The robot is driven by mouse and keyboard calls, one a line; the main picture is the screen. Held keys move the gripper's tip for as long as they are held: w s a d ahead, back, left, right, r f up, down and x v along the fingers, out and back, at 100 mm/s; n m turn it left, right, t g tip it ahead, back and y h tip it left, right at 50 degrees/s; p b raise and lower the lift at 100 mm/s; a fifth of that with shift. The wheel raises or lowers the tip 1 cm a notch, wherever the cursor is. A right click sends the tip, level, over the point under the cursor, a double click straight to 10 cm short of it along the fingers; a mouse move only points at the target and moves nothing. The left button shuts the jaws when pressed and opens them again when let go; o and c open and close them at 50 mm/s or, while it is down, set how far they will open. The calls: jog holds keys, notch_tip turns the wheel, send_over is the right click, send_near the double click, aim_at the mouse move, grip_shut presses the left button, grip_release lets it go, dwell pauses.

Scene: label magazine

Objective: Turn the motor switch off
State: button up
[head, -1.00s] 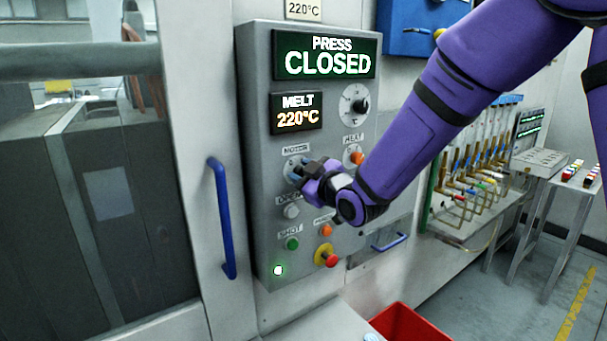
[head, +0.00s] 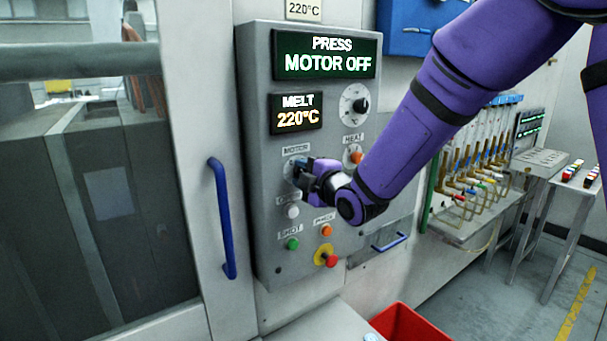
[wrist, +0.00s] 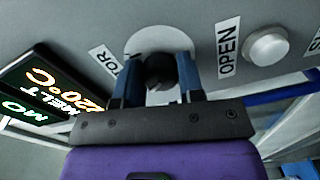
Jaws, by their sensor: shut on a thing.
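The motor switch is a dark round knob (wrist: 160,72) on a pale disc, below the MOTOR label (head: 296,150) on the grey control panel (head: 260,200). My gripper (head: 299,169) is at the panel, with its fingers on either side of the knob. In the wrist view my gripper (wrist: 157,85) is shut on the knob. In the head view the fingers hide most of the knob. The upper display (head: 325,54) reads PRESS MOTOR OFF.
The MELT display (head: 297,112) reads 220°C. The OPEN button (wrist: 268,46) is close beside the knob. A blue door handle (head: 222,218) stands left.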

jog(key=shift+n, duration=0.4)
jog(key=shift+f, duration=0.1)
jog(key=o, duration=0.9)
jog(key=shift+s, duration=0.1)
jog(key=v, duration=1)
jog(key=shift+s+d, duration=0.2)
jog(key=shift+s, duration=0.1)
